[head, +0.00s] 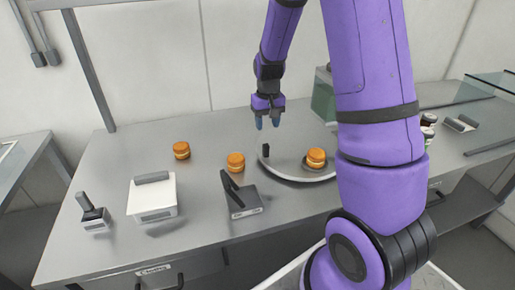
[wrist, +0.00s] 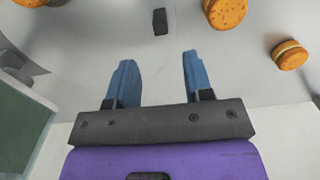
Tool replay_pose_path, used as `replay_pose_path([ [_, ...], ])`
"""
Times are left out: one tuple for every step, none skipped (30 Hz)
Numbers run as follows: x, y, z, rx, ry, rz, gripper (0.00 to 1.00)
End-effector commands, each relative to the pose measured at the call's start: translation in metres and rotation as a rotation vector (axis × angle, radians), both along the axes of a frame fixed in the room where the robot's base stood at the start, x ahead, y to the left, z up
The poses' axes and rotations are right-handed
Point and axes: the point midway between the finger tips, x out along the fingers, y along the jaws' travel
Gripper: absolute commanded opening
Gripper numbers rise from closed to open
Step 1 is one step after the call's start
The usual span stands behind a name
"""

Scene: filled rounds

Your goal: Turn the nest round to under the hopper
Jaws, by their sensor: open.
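A pale round turntable (head: 284,161) lies on the steel bench. An orange filled round (head: 316,156) sits on its near right part, in what looks like a dark nest (head: 318,170). A short black upright peg (head: 265,150) stands on the turntable's left side; it also shows in the wrist view (wrist: 160,22). The greenish hopper (head: 323,100) is at the back, partly hidden behind my arm; it also shows at the left of the wrist view (wrist: 22,130). My gripper (head: 268,123) is open and empty, above the turntable's back left side, behind and apart from the peg.
Two more filled rounds stand on the bench to the left, one nearer (head: 236,162) and one farther (head: 181,150). A dark angled device (head: 243,200), a white box (head: 152,197) and a small black-handled tool (head: 94,215) stand along the front. Jars (head: 428,126) stand at the right.

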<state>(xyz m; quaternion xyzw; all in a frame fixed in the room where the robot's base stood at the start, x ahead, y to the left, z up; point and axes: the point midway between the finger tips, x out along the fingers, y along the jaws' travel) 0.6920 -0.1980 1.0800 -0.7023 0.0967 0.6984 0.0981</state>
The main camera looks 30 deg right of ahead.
Motion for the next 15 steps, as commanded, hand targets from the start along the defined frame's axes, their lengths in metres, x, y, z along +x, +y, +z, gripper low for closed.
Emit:
replay_pose_path([
  [0.001, -0.002, -0.005, -0.001, 0.005, -0.003, 0.47],
  [0.001, -0.003, -0.006, -0.001, 0.008, -0.004, 0.47],
  [0.001, -0.003, -0.008, -0.001, 0.008, -0.004, 0.47],
  [0.002, -0.003, -0.01, -0.001, 0.009, -0.004, 0.47],
  [0.002, -0.003, -0.012, -0.002, 0.009, -0.005, 0.47],
  [0.002, -0.003, -0.016, -0.002, 0.009, -0.005, 0.47],
  [0.002, -0.003, -0.02, -0.001, 0.01, -0.005, 0.47],
  [0.001, -0.003, -0.024, 0.0, 0.01, -0.005, 0.47],
  [0.001, -0.003, -0.029, 0.0, 0.009, -0.005, 0.47],
  [0.001, -0.003, -0.034, 0.0, 0.009, -0.005, 0.47],
  [0.001, -0.003, -0.04, 0.0, 0.011, -0.005, 0.47],
  [0.001, -0.003, -0.047, 0.0, 0.01, -0.005, 0.47],
  [0.001, -0.002, -0.053, 0.0, 0.01, -0.004, 0.47],
  [0.001, -0.002, -0.058, 0.0, 0.011, -0.003, 0.47],
  [0.001, -0.002, -0.065, 0.0, 0.01, -0.004, 0.47],
])
